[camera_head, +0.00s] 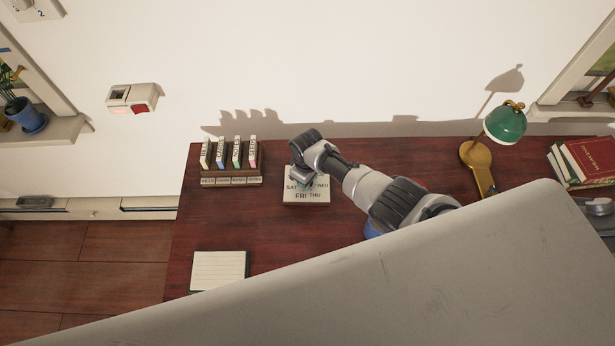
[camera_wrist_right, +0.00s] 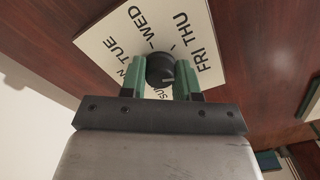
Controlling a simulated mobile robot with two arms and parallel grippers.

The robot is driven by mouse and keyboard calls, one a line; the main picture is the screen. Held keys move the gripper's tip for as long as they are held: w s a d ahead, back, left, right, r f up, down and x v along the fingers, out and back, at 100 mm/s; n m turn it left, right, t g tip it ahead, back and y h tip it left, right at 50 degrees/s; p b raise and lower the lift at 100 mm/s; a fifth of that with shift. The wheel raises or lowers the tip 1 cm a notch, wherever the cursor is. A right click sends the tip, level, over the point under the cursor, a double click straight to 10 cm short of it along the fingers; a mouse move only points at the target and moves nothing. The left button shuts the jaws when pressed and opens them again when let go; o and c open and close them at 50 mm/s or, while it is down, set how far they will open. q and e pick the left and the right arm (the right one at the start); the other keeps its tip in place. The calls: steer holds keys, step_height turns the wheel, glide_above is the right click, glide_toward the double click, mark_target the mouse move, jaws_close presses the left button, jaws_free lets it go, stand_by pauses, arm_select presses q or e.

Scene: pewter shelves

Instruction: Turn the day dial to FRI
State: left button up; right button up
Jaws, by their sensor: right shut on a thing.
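The day dial is a pale square plate (camera_head: 306,201) on the dark red desk, with day names around a black knob (camera_wrist_right: 160,67). In the right wrist view, the plate (camera_wrist_right: 203,25) shows TUE, WED, THU and FRI, with SUN partly hidden. My right gripper's green fingers (camera_wrist_right: 160,78) are shut on the knob, one on each side. My left gripper is not in view.
A wooden rack (camera_head: 233,171) with several labelled upright cards stands left of the dial. A notepad (camera_head: 219,270) lies at the front left. A green lamp (camera_head: 506,121) and stacked books (camera_head: 585,163) stand on the right. The desk between rack and notepad is clear.

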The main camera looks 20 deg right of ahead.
stand_by(0.3)
steer(key=o, duration=0.9)
steer(key=shift+o, duration=0.2)
step_height(320, 180, up, 11)
steer(key=p, duration=0.1)
